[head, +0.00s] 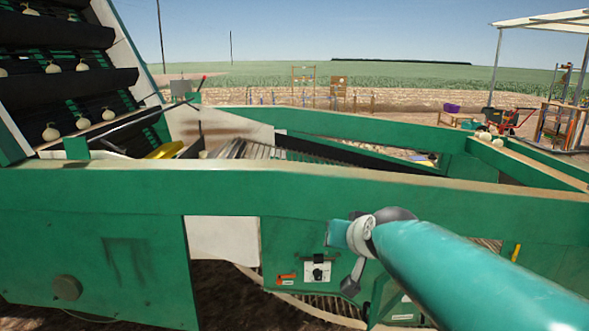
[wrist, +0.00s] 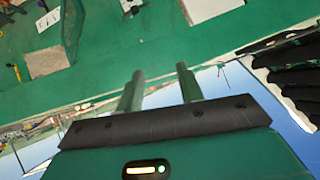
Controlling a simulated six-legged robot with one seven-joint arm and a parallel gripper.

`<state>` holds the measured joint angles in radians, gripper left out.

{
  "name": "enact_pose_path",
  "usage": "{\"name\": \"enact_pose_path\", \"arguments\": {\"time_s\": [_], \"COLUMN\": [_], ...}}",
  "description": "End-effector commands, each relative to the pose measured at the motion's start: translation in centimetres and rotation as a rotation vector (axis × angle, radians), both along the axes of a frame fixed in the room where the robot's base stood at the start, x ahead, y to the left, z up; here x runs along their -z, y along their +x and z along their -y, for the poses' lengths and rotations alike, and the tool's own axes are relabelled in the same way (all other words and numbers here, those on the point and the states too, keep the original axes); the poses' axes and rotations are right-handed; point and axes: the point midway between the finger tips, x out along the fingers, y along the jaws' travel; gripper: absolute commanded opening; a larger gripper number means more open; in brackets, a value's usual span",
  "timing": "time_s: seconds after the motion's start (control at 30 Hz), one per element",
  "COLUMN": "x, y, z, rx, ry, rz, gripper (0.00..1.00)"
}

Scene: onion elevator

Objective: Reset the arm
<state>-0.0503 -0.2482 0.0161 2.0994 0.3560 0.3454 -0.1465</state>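My gripper (wrist: 158,75) shows in the wrist view with its two green fingers apart and nothing between them. In the head view my teal arm reaches in from the lower right, in front of the machine's green side wall; the fingers cannot be made out there. The onion elevator (head: 240,190) is a large green machine. Several pale onions (head: 50,133) sit on its dark sloped conveyor (head: 60,60) at the left. A small control box (head: 318,270) with a dark knob is on the near side, left of my arm.
The green wall (wrist: 200,50) also fills much of the tilted wrist view. An orange handle (head: 287,277) is beside the control box. A canopy (head: 540,21), a red machine (head: 505,118) and a purple crate (head: 452,108) stand at the far right.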

Motion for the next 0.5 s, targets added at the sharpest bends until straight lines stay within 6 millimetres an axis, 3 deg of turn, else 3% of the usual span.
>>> {"name": "enact_pose_path", "arguments": {"time_s": [0.03,0.3,0.4,0.5], "x": [0.5,5.9,7.9,9.2], "y": [-2.7,-16.2,-20.2,-22.7], "z": [0.5,3.6,4.7,5.5], "rx": [-0.011,-0.027,-0.015,-0.004], "ry": [-0.021,-0.148,-0.189,-0.216], "rz": [-0.036,-0.294,-0.374,-0.428], "gripper": [0.37,0.37,0.37,0.37]}}
